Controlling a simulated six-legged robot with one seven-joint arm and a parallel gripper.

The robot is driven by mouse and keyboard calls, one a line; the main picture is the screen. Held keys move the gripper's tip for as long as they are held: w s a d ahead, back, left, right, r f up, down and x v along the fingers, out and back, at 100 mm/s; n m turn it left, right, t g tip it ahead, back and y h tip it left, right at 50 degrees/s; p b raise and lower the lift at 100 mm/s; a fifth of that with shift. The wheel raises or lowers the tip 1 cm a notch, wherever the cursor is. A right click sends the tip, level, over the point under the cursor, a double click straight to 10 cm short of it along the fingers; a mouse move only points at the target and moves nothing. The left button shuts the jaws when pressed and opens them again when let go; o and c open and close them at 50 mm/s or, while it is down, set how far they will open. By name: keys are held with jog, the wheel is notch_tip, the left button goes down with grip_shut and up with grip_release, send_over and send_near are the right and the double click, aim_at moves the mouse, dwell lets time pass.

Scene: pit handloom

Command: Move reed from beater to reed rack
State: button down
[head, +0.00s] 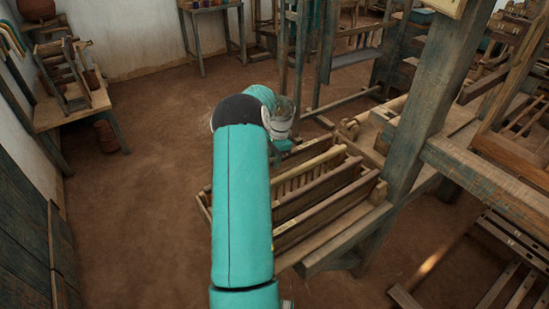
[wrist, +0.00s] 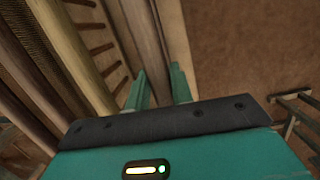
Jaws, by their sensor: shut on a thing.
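In the wrist view, the two teal fingers of my gripper (wrist: 160,90) stand on either side of a long wooden bar, the reed (wrist: 150,45), and are shut on it. Only this edge shows; its fine teeth cannot be made out. In the head view, my arm hides the fingers and most of the held piece. My gripper is over the far left part of a low wooden frame with parallel bars and pale slats (head: 330,213). I cannot tell whether this frame is the beater or the reed rack.
A thick loom post (head: 428,100) and crossbeam (head: 485,180) stand close on the right. A bench (head: 75,105) with a small wooden stand (head: 68,78) is at the left wall. The earth floor (head: 150,200) is clear on the left.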

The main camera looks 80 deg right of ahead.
jog(key=shift+s+f, duration=0.1)
jog(key=c, duration=1.1)
grip_release()
jog(key=shift+c, duration=0.2)
notch_tip(320, 180, up, 14)
jog(key=s+d, duration=0.1)
jog(key=shift+d, duration=0.4)
